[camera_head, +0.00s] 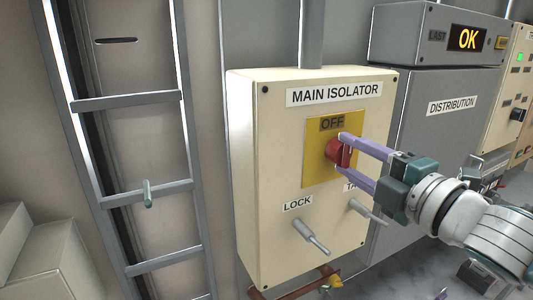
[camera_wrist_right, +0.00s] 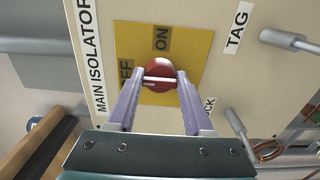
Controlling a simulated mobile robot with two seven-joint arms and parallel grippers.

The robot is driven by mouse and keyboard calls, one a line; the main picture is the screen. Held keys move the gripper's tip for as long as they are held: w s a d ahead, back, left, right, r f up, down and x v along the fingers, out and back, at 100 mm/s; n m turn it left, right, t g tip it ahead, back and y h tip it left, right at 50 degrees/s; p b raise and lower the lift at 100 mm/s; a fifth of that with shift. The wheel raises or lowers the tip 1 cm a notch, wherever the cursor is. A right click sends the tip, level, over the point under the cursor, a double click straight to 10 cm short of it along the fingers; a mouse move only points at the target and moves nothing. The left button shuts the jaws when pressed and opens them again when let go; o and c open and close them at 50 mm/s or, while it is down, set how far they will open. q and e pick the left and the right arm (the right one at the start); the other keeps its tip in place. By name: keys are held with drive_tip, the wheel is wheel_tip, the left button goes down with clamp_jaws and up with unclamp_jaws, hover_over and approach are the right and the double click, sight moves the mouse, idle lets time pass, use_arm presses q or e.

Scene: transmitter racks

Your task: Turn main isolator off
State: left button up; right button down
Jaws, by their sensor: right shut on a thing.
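The main isolator (camera_head: 270,190) is a cream box with a yellow plate (camera_head: 318,170) and a red rotary knob (camera_head: 335,152). My right gripper (camera_head: 340,154) reaches in from the right with its lilac fingers at the knob, one above and one below. In the right wrist view the fingers (camera_wrist_right: 160,82) are on both sides of the red knob (camera_wrist_right: 160,68), shut on it. The knob's white bar lies in line with the OFF label (camera_wrist_right: 126,76); I cannot tell which end is the pointer. The ON label (camera_wrist_right: 161,38) is also visible there. My left gripper is not in view.
Metal pegs stick out at LOCK (camera_head: 312,238) and TAG (camera_head: 370,213), below the knob. A ladder (camera_head: 140,100) stands at left. A grey distribution cabinet (camera_head: 435,140) with an OK display (camera_head: 467,38) is at right.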

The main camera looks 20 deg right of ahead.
idle(0.4)
drive_tip(key=shift+c, duration=1.6)
unclamp_jaws()
drive_tip(key=shift+s+f, duration=0.1)
drive_tip(key=shift+s, duration=0.45)
drive_tip(key=s+b, duration=0.3)
drive_tip(key=s, duration=0.5)
drive_tip(key=shift+s+d, duration=0.35)
drive_tip(key=shift+s, duration=0.05)
